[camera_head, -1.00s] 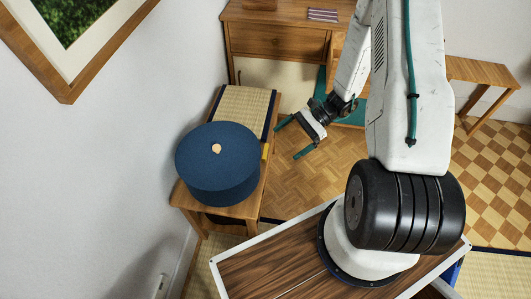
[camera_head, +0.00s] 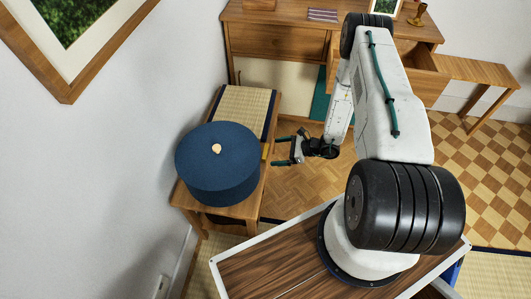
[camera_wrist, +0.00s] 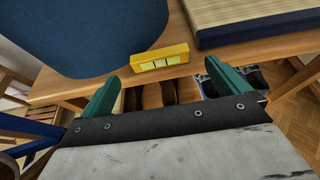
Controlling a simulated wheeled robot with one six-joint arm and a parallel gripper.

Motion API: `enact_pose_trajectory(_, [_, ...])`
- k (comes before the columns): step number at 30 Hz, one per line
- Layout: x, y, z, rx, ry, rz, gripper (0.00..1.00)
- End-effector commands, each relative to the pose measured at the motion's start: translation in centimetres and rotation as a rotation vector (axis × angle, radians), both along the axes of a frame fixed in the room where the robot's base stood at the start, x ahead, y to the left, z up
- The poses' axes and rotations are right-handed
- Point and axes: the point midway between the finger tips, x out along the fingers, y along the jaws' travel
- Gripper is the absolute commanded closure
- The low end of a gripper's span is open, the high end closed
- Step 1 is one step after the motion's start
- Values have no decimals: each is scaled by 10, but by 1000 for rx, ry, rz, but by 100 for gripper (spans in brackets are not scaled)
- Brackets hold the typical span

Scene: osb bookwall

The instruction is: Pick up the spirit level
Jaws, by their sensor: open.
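The spirit level (camera_wrist: 161,58) is a small yellow bar with pale greenish windows. In the wrist view it lies at the front edge of a wooden bench, between a blue round cushion and a woven mat. In the head view only a little yellow of the spirit level (camera_head: 265,150) shows beside the cushion. My gripper (camera_head: 277,151) is open and empty, its green fingers pointing left toward the bench edge. In the wrist view my gripper (camera_wrist: 161,74) has one finger near each end of the level, apart from it.
The large blue cushion (camera_head: 217,168) stands on the bench (camera_head: 245,210), left of the level. The woven mat (camera_head: 245,110) covers the bench's far part. Shoes (camera_wrist: 215,80) sit below the bench. A desk (camera_head: 270,42) stands behind. Parquet floor (camera_head: 300,185) is clear right of the bench.

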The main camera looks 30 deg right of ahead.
Motion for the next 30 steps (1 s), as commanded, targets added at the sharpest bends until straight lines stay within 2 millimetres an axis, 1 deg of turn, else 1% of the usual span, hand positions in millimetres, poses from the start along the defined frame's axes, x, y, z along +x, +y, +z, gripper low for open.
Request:
enact_pose_trajectory(1, [5,8,-3,0,0,5,0])
enact_pose_trajectory(3, [11,16,-7,0,0,5,0])
enact_pose_trajectory(6, [17,24,-11,0,-1,4,0])
enact_pose_trajectory(14, [19,26,-12,1,-1,2,0])
enact_pose_trajectory(15, [19,26,-12,1,-1,2,3])
enact_pose_trajectory(17, [19,26,-12,1,-1,2,19])
enact_pose_trajectory(18, [19,26,-12,1,-1,2,31])
enact_pose_trajectory(19, [19,26,-12,1,-1,2,39])
enact_pose_trajectory(20, [19,26,-12,1,-1,2,45])
enact_pose_trajectory(22, [19,26,-12,1,-1,2,45])
enact_pose_trajectory(23, [19,26,-12,1,-1,2,49])
enact_pose_trajectory(30, [19,26,-10,1,-1,2,49])
